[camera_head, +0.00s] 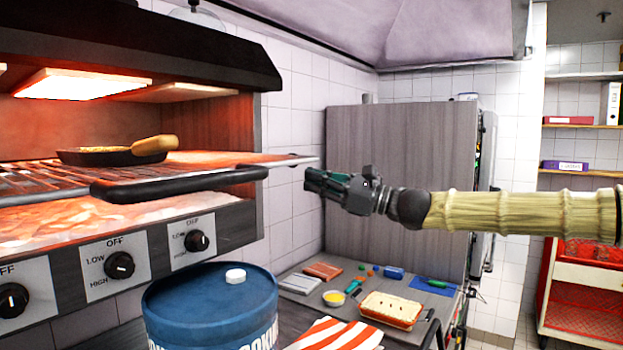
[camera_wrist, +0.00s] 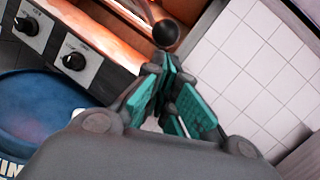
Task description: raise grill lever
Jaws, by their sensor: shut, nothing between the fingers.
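The grill (camera_head: 130,170) is at the left of the head view, with a glowing heater above its rack. A thin metal rod (camera_head: 300,161) sticks out from its right side and looks like the lever. In the wrist view a round black knob (camera_wrist: 166,34) shows just beyond my fingertips, likely the lever's end. My gripper (camera_head: 310,182) is shut and empty, with teal pads, just below and right of the rod's end. It also shows in the wrist view (camera_wrist: 165,68), its tips just below the knob in the picture. I cannot tell whether they touch.
A pan (camera_head: 95,157) with a wooden handle sits on the rack. A black front handle (camera_head: 180,185) and control knobs (camera_head: 120,265) are nearby. A blue drum (camera_head: 210,310) stands below. A counter (camera_head: 300,270) holds a pie and small items.

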